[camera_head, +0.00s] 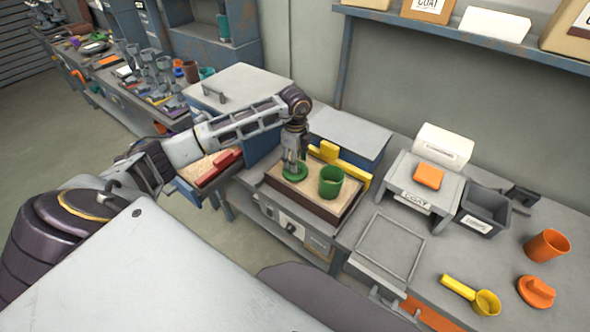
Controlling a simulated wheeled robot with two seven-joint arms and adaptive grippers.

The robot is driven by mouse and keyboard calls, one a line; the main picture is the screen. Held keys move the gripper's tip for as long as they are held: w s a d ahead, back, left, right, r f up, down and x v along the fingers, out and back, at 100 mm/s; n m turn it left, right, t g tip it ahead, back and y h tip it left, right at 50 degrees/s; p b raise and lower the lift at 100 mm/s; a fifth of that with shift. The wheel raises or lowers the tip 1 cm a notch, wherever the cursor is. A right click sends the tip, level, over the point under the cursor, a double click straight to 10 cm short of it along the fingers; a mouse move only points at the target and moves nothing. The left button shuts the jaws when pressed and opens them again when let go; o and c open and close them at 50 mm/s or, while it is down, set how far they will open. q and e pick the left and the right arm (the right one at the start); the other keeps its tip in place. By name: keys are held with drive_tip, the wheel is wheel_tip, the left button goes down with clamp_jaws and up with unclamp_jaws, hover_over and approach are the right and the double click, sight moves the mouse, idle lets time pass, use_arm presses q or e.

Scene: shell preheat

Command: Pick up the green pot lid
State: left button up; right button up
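The green pot lid (295,177) is a flat round disc lying in the sand-coloured bed of a wooden-sided box (321,208). The green pot (331,181) stands upright to its right in the same bed, with its top open. My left gripper (294,165) points straight down over the middle of the lid, its fingertips at or just above it. The fingers hide the lid's centre, and I cannot tell whether they are closed on a handle. My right gripper is out of view.
A yellow handled bar (345,160) lies along the box's back edge. A grey-blue lid or cover (350,135) is behind it. To the right are an orange block (429,176) on a stand, a dark bin (484,211), an orange cup (546,246) and a yellow ladle (474,295).

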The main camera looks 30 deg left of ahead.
use_arm(q)
drive_tip(key=shift+a+f, duration=0.1)
drive_tip(key=shift+f, duration=1.3)
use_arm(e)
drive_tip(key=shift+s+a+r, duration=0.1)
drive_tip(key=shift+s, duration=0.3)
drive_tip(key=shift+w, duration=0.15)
use_arm(q)
drive_tip(key=c, duration=0.7)
clamp_jaws()
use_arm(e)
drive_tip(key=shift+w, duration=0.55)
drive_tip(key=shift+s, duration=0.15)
